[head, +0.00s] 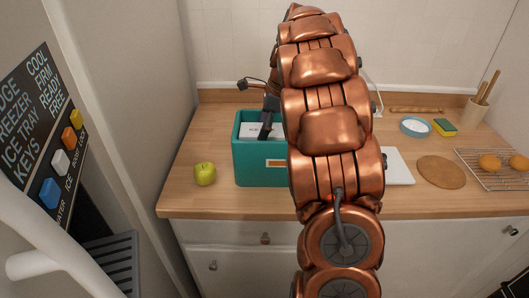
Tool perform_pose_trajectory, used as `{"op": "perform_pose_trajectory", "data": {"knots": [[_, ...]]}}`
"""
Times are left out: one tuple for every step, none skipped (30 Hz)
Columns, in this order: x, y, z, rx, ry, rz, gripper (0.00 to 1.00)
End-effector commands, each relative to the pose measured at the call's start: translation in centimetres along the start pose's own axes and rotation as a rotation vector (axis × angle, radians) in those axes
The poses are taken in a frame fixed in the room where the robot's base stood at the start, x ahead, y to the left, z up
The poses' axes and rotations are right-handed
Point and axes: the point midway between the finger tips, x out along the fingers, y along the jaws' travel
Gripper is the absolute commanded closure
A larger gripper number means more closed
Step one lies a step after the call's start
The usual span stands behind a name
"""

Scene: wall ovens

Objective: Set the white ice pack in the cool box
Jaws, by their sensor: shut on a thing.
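The teal cool box (250,172) stands on the wooden counter, open at the top, with its right part hidden behind my copper arm. The white ice pack (252,130), with dark lettering on it, shows within the box's opening, below or near the rim. My gripper (266,128) is at the box's opening, shut on the ice pack. The arm hides part of the gripper and the pack's right side. I cannot tell whether the pack touches the box's floor.
A green apple (205,174) sits left of the box. Right of my arm are a white board (400,167), a round brown board (441,172), a blue bowl (415,127), a sponge (445,127) and a wire rack (485,175) with buns. A panel with coloured knobs (48,192) is at left.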

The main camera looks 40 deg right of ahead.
Motion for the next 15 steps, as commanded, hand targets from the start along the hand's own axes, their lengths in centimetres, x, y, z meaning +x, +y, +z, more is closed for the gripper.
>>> {"op": "perform_pose_trajectory", "data": {"knots": [[0.7, 0.1, -0.3, 0.004, 0.0, 0.003, 0.71], [1.3, 0.1, -0.5, 0.005, 0.0, 0.003, 0.71], [2.0, 0.1, -0.7, 0.004, 0.0, 0.005, 0.71], [2.5, 0.1, -0.8, 0.005, 0.0, 0.004, 0.71], [2.9, 0.1, -1.0, 0.004, 0.0, 0.003, 0.71], [3.6, 0.0, -1.2, 0.003, 0.001, 0.001, 0.71], [4.0, 0.1, -1.4, 0.004, 0.001, 0.002, 0.71], [4.4, 0.1, -1.6, 0.006, 0.001, 0.003, 0.71], [4.8, 0.1, -1.7, 0.006, 0.001, 0.003, 0.71], [5.1, 0.1, -1.8, 0.005, 0.001, 0.002, 0.71], [5.3, 0.0, -1.8, 0.004, 0.001, 0.0, 0.71], [5.5, -0.1, -1.9, 0.004, 0.0, -0.002, 0.71], [5.6, -0.1, -1.9, 0.004, 0.0, -0.003, 0.71], [5.7, -0.1, -1.9, 0.004, 0.0, -0.004, 0.71], [5.8, -0.1, -2.0, 0.004, 0.0, -0.004, 0.71]]}}
